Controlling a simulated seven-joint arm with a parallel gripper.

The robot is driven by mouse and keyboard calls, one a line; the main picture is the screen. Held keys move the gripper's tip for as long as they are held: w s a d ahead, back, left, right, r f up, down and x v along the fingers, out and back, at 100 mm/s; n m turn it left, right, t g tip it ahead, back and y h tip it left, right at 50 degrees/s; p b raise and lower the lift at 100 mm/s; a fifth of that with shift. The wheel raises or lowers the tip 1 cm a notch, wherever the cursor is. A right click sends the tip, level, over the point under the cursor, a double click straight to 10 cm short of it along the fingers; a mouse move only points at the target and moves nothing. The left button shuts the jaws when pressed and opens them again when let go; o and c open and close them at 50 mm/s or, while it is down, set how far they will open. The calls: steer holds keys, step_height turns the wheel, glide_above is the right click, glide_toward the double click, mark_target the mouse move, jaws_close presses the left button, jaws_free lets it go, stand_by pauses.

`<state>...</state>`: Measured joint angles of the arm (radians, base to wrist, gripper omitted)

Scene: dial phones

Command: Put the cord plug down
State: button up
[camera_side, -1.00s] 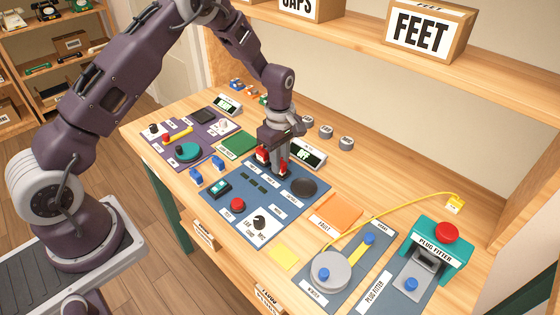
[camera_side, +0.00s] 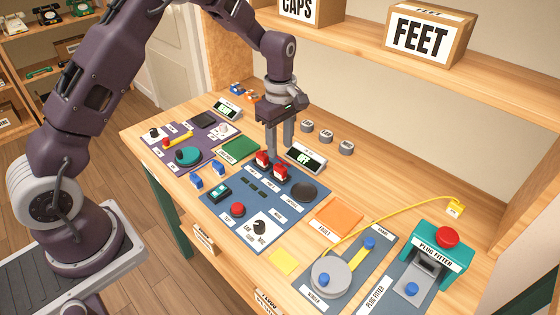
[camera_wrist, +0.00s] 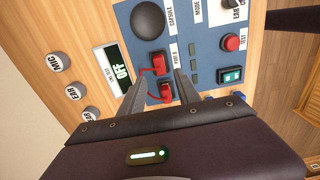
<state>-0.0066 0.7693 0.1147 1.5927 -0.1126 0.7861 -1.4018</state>
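Two red plugs stand on the blue test panel, one (camera_side: 263,158) to the left and one (camera_side: 281,173) to the right. In the wrist view they show as an upper plug (camera_wrist: 157,62) and a lower plug (camera_wrist: 166,92), with a thin red lead beside them. My gripper (camera_side: 280,154) points down just above and behind them. Its two fingers are apart with a visible gap and hold nothing that I can see. A yellow cord (camera_side: 400,210) runs from the grey winder (camera_side: 331,276) to a yellow plug (camera_side: 455,206) lying at the right rear.
The display (camera_side: 305,158) behind the panel reads OFF. Several grey round caps (camera_side: 327,137) stand behind it. The green plug fitter (camera_side: 440,248) stands at the right. A shelf with a FEET box (camera_side: 425,30) hangs above. Bare wood lies behind the yellow cord.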

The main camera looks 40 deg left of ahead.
step_height(320, 180, up, 4)
steer(key=shift+r, duration=0.1)
steer(key=s+d+r+m+t, duration=0.25)
steer(key=s+r+m, duration=0.55)
steer(key=s+r, duration=0.6)
steer(key=s+r+m+t, duration=0.2)
steer(key=s+m, duration=0.8)
steer(key=s, duration=0.6)
steer(key=shift+s+d+r+t, duration=0.15)
steer(key=shift+s+d+t, duration=0.05)
steer(key=shift+d+t, duration=0.3)
steer(key=shift+o, duration=0.2)
